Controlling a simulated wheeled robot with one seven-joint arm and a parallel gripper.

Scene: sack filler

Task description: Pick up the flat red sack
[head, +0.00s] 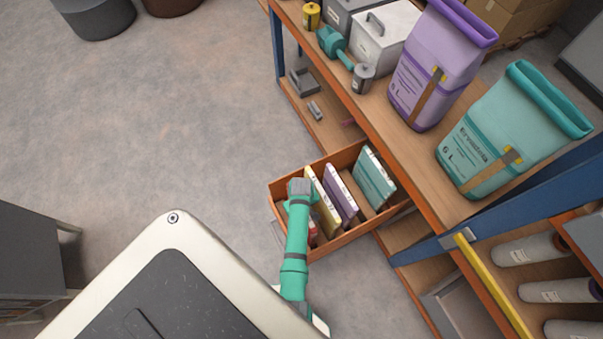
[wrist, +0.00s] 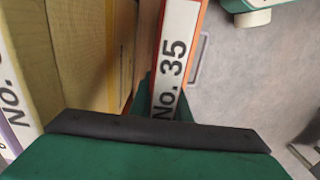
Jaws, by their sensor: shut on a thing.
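The flat red sack shows in the wrist view as a narrow upright edge (wrist: 177,50) with a white label reading "No. 35". In the head view only a small red part (head: 312,232) shows beside my arm, at the near left end of the open drawer; the rest is hidden. My gripper (wrist: 165,112) is shut on the red sack's upper edge. In the head view my gripper is mostly hidden under my wrist (head: 301,188).
The orange drawer (head: 330,246) also holds upright flat yellow (head: 321,203), purple (head: 341,194) and teal (head: 375,177) sacks. The bench (head: 373,117) above carries a large purple sack (head: 425,85) and a teal sack (head: 500,140). The floor left of the drawer is clear.

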